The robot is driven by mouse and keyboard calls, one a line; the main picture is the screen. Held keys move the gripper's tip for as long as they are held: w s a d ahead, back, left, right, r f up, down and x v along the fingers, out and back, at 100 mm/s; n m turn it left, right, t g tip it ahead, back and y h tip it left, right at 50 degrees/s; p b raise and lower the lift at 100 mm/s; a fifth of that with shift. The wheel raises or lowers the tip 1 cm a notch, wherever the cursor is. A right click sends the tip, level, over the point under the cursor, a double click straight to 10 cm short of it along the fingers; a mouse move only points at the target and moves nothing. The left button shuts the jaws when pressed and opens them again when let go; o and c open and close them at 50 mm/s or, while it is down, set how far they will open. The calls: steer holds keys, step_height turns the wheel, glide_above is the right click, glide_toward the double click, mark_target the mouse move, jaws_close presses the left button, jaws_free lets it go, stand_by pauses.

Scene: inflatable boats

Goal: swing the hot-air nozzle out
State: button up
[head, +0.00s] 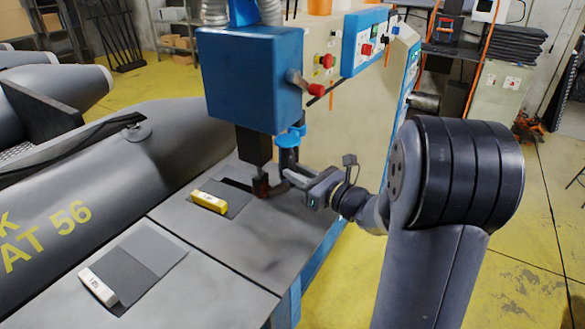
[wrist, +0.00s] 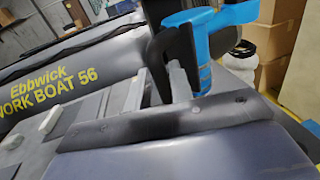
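The hot-air nozzle unit (head: 287,142), a blue cap and collar over a dark cylinder, stands beside the blue welding head (head: 250,78), close above the grey worktop. In the wrist view its blue body (wrist: 203,68) and bracket are large at upper centre. My gripper (head: 290,178) reaches in from the right, with its fingertips right at the lower part of the unit. In the wrist view the dark fingers (wrist: 168,65) overlap the blue body's left side. I cannot tell whether they touch or grip it. The nozzle tip is hidden or too small to make out.
The grey worktop (head: 265,242) carries a yellow block (head: 209,202) and a white block (head: 98,287) on dark patches. A grey inflatable boat (head: 60,215) lies along the left. The machine's control panel (head: 366,42) stands behind. Yellow floor is clear at right.

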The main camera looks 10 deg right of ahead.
steer(key=shift+x, duration=0.95)
jaws_close()
